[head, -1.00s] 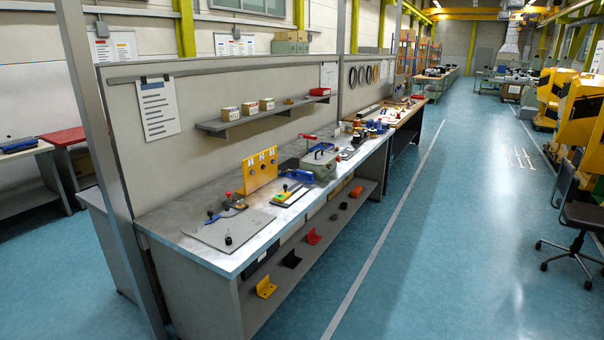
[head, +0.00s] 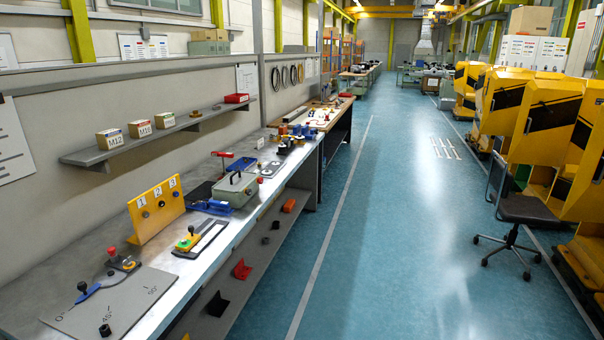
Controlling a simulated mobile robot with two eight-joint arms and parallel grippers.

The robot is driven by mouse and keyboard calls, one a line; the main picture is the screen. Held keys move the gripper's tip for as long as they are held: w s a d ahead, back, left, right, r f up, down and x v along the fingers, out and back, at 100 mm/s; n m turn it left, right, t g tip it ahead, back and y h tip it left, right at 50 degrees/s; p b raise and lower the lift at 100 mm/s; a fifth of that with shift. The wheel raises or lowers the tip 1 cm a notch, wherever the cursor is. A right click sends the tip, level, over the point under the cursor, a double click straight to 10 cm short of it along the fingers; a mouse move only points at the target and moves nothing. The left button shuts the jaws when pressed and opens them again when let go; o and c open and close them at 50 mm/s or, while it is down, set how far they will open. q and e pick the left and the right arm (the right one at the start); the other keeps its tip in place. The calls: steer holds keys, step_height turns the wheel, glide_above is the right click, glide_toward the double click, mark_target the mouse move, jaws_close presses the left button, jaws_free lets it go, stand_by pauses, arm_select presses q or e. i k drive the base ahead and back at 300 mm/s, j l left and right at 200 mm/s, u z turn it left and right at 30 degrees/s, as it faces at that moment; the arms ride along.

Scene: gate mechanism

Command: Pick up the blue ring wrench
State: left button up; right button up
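I cannot make out a blue ring wrench for certain. A slim blue bar (head: 89,291) with a dark knob lies on the grey angle plate (head: 118,306) at the near left of the bench; I cannot tell whether it is a wrench. A blue tool or clamp (head: 212,207) lies beside the green-grey box (head: 236,190) mid-bench. Small blue items (head: 291,141) show farther along, too small to tell. Neither of my grippers is in view.
The long bench (head: 182,285) runs away along the left wall. On it stand a yellow numbered panel (head: 157,210) and a yellow-handled frame tool (head: 200,238). An office chair (head: 520,210) and yellow machines (head: 545,125) stand at right. The blue aisle floor (head: 400,220) is clear.

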mark_target(221, 204)
steer(key=i+l+u, duration=0.15)
steer(key=i, duration=0.35)
steer(key=i+l+u, duration=0.15)
steer(key=i, duration=0.35)
steer(key=i+l+u, duration=0.15)
steer(key=i, duration=0.3)
steer(key=i+l+u, duration=0.1)
steer(key=i+u, duration=0.15)
steer(key=u, duration=0.2)
steer(key=i+l+u, duration=0.2)
steer(key=u, duration=0.25)
steer(key=i+l+u, duration=0.15)
steer(key=u, duration=0.3)
steer(key=i+l+u, duration=0.1)
steer(key=l+u, duration=0.3)
steer(key=i+l+u, duration=0.1)
steer(key=l+u, duration=0.7)
